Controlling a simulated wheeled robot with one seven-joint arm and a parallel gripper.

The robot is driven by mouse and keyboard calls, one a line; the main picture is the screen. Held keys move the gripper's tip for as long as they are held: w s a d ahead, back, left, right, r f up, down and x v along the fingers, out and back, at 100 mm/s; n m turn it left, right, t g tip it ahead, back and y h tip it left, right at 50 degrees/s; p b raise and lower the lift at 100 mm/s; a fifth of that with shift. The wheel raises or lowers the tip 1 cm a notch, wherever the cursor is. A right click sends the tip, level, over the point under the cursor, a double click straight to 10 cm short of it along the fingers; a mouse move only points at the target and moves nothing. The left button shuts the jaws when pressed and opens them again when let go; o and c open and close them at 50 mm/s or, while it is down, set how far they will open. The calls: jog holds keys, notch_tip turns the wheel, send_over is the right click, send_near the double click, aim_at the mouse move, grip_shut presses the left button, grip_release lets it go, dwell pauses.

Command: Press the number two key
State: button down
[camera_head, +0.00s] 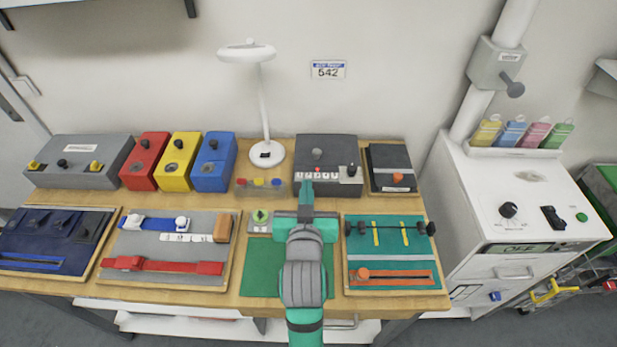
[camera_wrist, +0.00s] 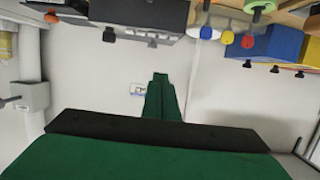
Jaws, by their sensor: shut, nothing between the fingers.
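A dark grey box (camera_head: 335,150) stands at the back of the bench, with a row of small white keys (camera_head: 320,174) along its front, a round knob on top and a dark knob at right. The numbers on the keys are too small to read. My gripper (camera_head: 307,184) is shut and empty, its tip close in front of the left part of the key row. Whether it touches a key I cannot tell. In the wrist view the shut green fingers (camera_wrist: 161,95) point toward the wall, and a grey box (camera_wrist: 140,14) shows upside down at the top.
A block with coloured buttons (camera_head: 260,187) sits just left of the keys. Red, yellow and blue boxes (camera_head: 180,160) and a white lamp (camera_head: 263,110) stand farther left. A small dark box (camera_head: 390,165) is at right. Boards with straps and sliders fill the bench front.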

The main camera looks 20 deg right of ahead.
jog(key=shift+d, duration=0.15)
send_over(309, 175)
jog(key=s, duration=0.3)
notch_tip(309, 175, down, 2)
jog(key=f, duration=0.3)
jog(key=shift+w+a+f, duration=0.25)
jog(key=shift+a+f, duration=0.05)
jog(key=shift+a, duration=0.05)
jog(key=shift+f, duration=0.45)
jog(key=shift+a, duration=0.1)
